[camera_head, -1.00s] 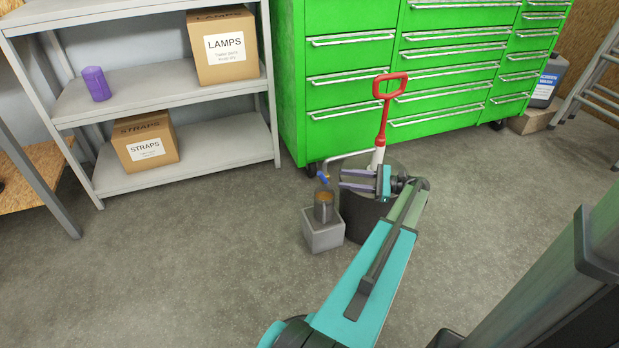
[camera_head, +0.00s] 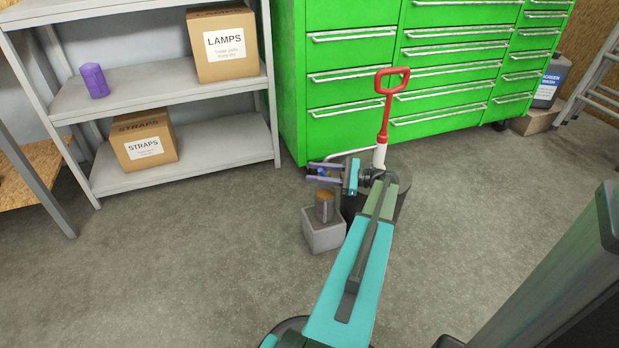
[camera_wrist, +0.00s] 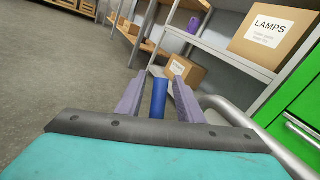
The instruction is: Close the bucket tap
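The dark bucket (camera_head: 403,202) stands on the floor before the green cabinet, partly hidden behind my arm. A red-handled pump (camera_head: 387,110) with a white lower section rises from it. The blue tap handle (camera_head: 323,172) shows at the bucket's left side, above a brown-topped cup (camera_head: 324,210) on a grey block (camera_head: 323,238). My gripper (camera_head: 309,171) is open, its purple fingers pointing left around the tap handle. In the wrist view, the blue handle (camera_wrist: 159,98) stands between the fingers, with gaps visible on both sides. The tap's spout is hidden.
A grey curved bar (camera_wrist: 232,112) runs close to the right finger in the wrist view. The green drawer cabinet (camera_head: 345,50) stands behind the bucket. Shelving (camera_head: 215,148) with boxes is at the left. The floor left of the block is clear.

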